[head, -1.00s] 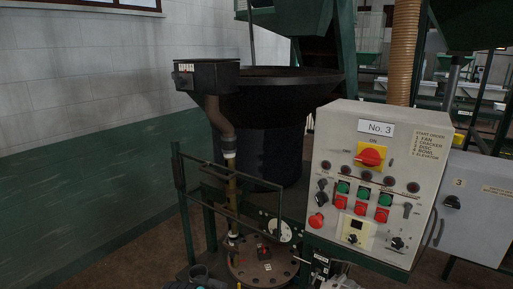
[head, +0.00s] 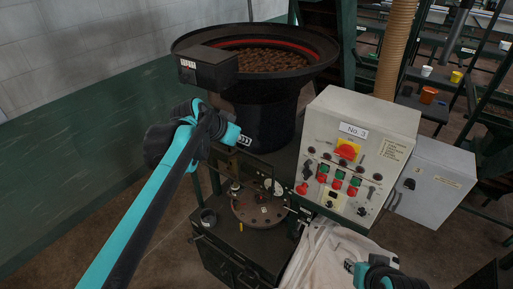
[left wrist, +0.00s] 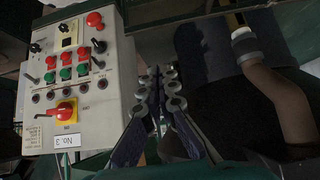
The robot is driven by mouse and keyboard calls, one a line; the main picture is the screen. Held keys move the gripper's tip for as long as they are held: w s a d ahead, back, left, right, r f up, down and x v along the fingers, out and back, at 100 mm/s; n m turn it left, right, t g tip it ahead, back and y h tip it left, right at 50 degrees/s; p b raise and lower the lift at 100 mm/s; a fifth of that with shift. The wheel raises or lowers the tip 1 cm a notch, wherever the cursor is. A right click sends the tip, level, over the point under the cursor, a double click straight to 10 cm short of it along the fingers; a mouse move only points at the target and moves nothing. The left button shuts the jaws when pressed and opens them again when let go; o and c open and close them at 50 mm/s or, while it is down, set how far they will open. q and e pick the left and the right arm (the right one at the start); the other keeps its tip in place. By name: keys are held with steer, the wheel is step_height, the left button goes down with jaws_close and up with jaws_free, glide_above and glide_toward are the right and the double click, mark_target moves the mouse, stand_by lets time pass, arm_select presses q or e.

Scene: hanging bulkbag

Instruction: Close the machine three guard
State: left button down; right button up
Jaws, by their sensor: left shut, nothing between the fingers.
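The machine three guard (head: 262,168) appears as a dark frame above the round brown plate (head: 258,208), left of the control box marked No. 3 (head: 362,135). My left arm hides part of it, so I cannot tell how far it is swung. My left gripper (head: 243,140) is shut and empty, in front of the dark bowl's base and above the guard frame. In the left wrist view its fingers (left wrist: 163,75) lie close together between the control box (left wrist: 75,70) and a brown pipe (left wrist: 285,95). My right gripper (head: 350,266) shows small at the lower right; its finger state is unclear.
The wide bowl (head: 260,55) holds brown pieces and overhangs the machine. A pale bag (head: 335,260) hangs below the control box, close to my right gripper. A grey cabinet (head: 430,185) stands at the right. Open floor lies at the left.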

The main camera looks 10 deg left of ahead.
arm_select(q)
steer(key=s+f+p+x, duration=0.1)
steer(key=s+f+x, duration=0.1)
steer(key=x, duration=1)
steer(key=shift+a+f+p, duration=0.25)
steer(key=shift+a+p, duration=0.05)
steer(key=shift+a, duration=0.05)
steer(key=shift+w, duration=0.15)
step_height(320, 180, down, 39)
steer(key=b, duration=3)
steer(key=shift+f, duration=0.25)
steer(key=shift+r, duration=0.1)
